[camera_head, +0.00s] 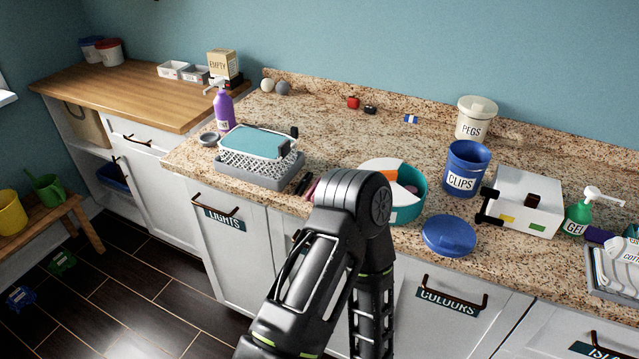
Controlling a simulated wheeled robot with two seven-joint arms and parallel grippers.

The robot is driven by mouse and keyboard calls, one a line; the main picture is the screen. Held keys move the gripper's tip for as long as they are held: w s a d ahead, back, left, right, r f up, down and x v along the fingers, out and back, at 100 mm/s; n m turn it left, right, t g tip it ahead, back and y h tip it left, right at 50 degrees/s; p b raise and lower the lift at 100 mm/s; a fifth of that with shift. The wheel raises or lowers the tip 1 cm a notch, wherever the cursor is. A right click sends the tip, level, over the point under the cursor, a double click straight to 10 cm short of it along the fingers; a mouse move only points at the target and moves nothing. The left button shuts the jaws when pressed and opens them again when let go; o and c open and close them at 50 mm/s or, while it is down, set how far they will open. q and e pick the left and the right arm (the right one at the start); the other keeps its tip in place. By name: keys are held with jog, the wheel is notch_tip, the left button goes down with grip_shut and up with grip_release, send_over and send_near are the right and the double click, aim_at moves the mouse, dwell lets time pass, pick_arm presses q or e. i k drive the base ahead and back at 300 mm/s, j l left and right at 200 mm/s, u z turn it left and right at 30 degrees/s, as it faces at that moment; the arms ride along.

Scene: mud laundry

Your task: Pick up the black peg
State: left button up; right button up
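A small black piece (370,110) lies near the back of the granite counter, just right of a small red piece (353,103). A slim black item (302,184) lies near the counter's front edge, beside the grey rack, next to a dark pink item (312,190) partly hidden by my arm. Both black things are too small to tell which is the peg. A black arm of mine rises from the bottom centre and bends at its elbow in front of the counter. Neither of my grippers shows.
A grey rack (258,178) with a teal-topped tray stands left. A teal bowl (412,211), blue lid (449,236), blue CLIPS tub (466,168), white PEGS tub (475,119) and white box (523,200) stand right. The counter's middle back is mostly clear.

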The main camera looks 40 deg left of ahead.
aim_at(302, 186)
jog(key=k+j, duration=0.7)
jog(key=j, duration=0.15)
